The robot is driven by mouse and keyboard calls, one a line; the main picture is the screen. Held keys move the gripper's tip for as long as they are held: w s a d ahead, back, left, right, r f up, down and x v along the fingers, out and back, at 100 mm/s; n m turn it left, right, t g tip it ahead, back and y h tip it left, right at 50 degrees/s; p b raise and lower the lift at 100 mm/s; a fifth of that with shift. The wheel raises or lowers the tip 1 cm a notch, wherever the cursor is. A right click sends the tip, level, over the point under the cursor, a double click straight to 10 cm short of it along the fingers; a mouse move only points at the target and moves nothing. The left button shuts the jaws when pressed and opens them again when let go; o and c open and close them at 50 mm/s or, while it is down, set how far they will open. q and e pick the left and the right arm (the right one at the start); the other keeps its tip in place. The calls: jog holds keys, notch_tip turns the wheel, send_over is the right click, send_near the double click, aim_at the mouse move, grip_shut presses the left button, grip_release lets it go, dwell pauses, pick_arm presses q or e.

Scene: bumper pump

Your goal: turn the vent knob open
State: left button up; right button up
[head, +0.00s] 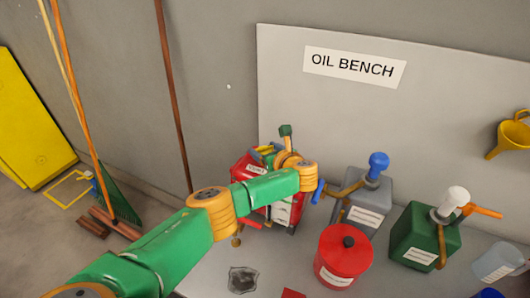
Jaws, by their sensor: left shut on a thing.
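A red container (243,170) with a small white label, too small to read surely, stands at the back left of the bench, partly hidden by my left arm. My left gripper (267,151) is at the top of this container, beyond my orange wrist. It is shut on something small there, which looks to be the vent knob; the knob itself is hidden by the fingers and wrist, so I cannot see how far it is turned. My right gripper is not in view.
A grey pump can (366,205) with a blue knob, a green pump can (425,238) with a white knob and a red lidded tin (342,258) stand right of my arm. A yellow funnel (512,135) hangs at right.

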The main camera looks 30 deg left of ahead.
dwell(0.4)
pick_arm(q)
jog(key=o, duration=1.3)
jog(key=shift+a, duration=0.1)
jog(key=shift+w+a+f, duration=0.1)
jog(key=shift+f, duration=0.05)
jog(key=v, duration=0.7)
